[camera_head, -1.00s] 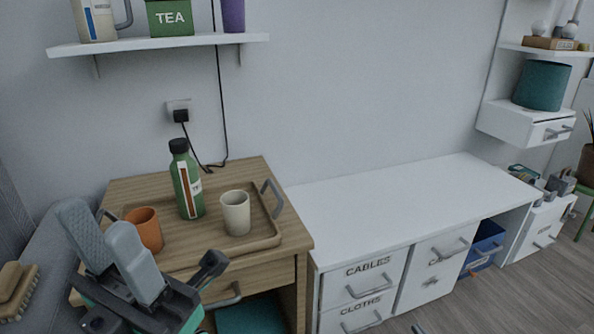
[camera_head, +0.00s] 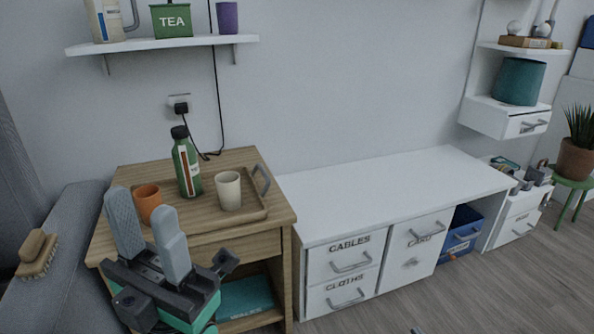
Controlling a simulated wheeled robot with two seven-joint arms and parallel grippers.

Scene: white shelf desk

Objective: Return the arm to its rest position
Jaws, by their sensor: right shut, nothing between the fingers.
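My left gripper (camera_head: 146,232) is in the lower left, its two grey fingers pointing up with a gap between them. It is open and nothing shows between the fingers. It appears in front of the wooden cabinet and covers part of its front. Of my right gripper (camera_head: 417,331), only a small grey tip shows at the bottom edge; it is shut and empty, and the rest is out of frame.
A wooden tray (camera_head: 252,214) on the cabinet (camera_head: 135,176) holds a green bottle (camera_head: 187,168), an orange cup (camera_head: 147,201) and a cream cup (camera_head: 228,191). The white desk (camera_head: 400,194) has a bare top. A brush (camera_head: 38,254) lies on the grey sofa (camera_head: 70,225).

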